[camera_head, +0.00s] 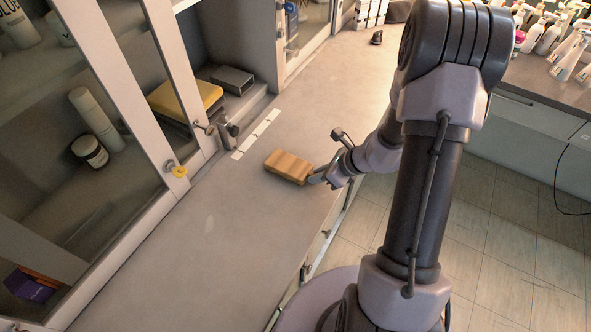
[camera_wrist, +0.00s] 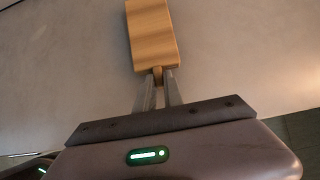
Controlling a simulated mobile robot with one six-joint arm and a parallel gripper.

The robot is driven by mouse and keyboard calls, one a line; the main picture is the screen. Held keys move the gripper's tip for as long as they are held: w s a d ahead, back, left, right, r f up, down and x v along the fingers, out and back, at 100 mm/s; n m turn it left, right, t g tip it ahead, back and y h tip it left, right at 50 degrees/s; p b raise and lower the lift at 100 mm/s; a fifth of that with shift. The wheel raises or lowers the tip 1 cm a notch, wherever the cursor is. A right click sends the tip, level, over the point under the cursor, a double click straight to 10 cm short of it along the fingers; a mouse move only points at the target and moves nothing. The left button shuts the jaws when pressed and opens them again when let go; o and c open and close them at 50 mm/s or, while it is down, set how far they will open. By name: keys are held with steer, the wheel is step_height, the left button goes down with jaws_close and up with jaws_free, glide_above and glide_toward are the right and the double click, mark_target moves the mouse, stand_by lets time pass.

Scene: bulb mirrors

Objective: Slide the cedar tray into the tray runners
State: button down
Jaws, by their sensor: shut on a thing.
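The cedar tray (camera_head: 286,166) is a small wooden block-like piece over the grey counter. My gripper (camera_head: 315,175) is at its right end, shut on it. In the wrist view the tray (camera_wrist: 151,36) points away from me, slightly tilted in the picture. The gripper fingers (camera_wrist: 158,84) close on a small wooden knob at its near end. I cannot tell whether the tray touches the counter. A grey open-fronted box (camera_head: 232,79) stands in the cabinet bay beyond the counter. I cannot tell for certain which part is the tray runners.
White strips (camera_head: 255,134) lie in a row on the counter beside the bay. A yellow-topped dark box (camera_head: 185,98) and a metal fitting (camera_head: 226,131) are beside them. Glass-doored cabinets line the left. The counter (camera_head: 215,225) is clear around the tray. Bottles (camera_head: 548,38) stand far right.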

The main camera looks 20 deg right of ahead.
steer(key=shift+r, duration=0.1)
step_height(320, 180, up, 6)
steer(key=p, duration=0.4)
steer(key=shift+p, duration=0.3)
stand_by(0.3)
